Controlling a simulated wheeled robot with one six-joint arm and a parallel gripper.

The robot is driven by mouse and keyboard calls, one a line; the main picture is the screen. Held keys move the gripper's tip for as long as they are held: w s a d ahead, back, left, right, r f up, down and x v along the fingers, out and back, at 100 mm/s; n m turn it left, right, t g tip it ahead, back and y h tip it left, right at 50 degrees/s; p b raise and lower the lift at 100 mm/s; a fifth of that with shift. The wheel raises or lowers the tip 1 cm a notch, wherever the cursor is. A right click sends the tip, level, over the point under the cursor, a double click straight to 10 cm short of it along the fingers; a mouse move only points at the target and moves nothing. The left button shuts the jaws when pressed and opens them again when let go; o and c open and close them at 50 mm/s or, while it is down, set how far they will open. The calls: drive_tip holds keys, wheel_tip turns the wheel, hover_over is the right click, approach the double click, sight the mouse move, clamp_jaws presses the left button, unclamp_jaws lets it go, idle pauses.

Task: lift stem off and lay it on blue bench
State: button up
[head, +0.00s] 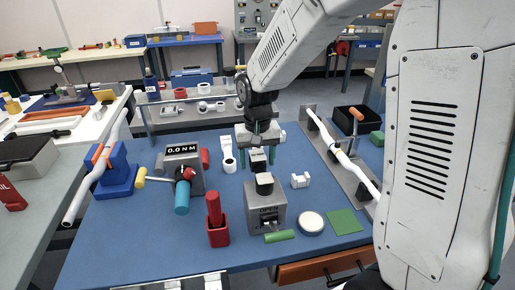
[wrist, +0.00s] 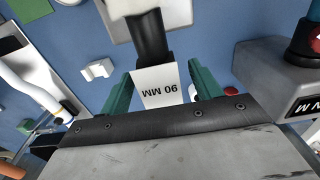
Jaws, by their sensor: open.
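The stem (wrist: 150,82), a dark part with a pale face marked 90 MM, stands out from a grey fixture marked OPEN (head: 266,212). In the head view the stem (head: 259,161) shows just below my gripper (head: 259,147). In the wrist view my gripper (wrist: 162,88) is open, with one green finger on each side of the marked face. I cannot tell whether either finger touches it. The blue bench (head: 115,240) lies under the fixture.
A grey gauge reading 0.0 NM (head: 184,150) stands left of the fixture. A red holder (head: 218,236) is at front left. A green roll (head: 280,236), white disc (head: 311,222) and green square (head: 343,220) lie in front. The bench's left front is clear.

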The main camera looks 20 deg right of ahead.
drive_tip(key=shift+f, duration=0.3)
drive_tip(key=c, duration=1.2)
drive_tip(key=shift+r, duration=0.1)
drive_tip(key=shift+r, duration=2.55)
drive_tip(key=shift+r, duration=0.1)
drive_tip(key=shift+r, duration=1.9)
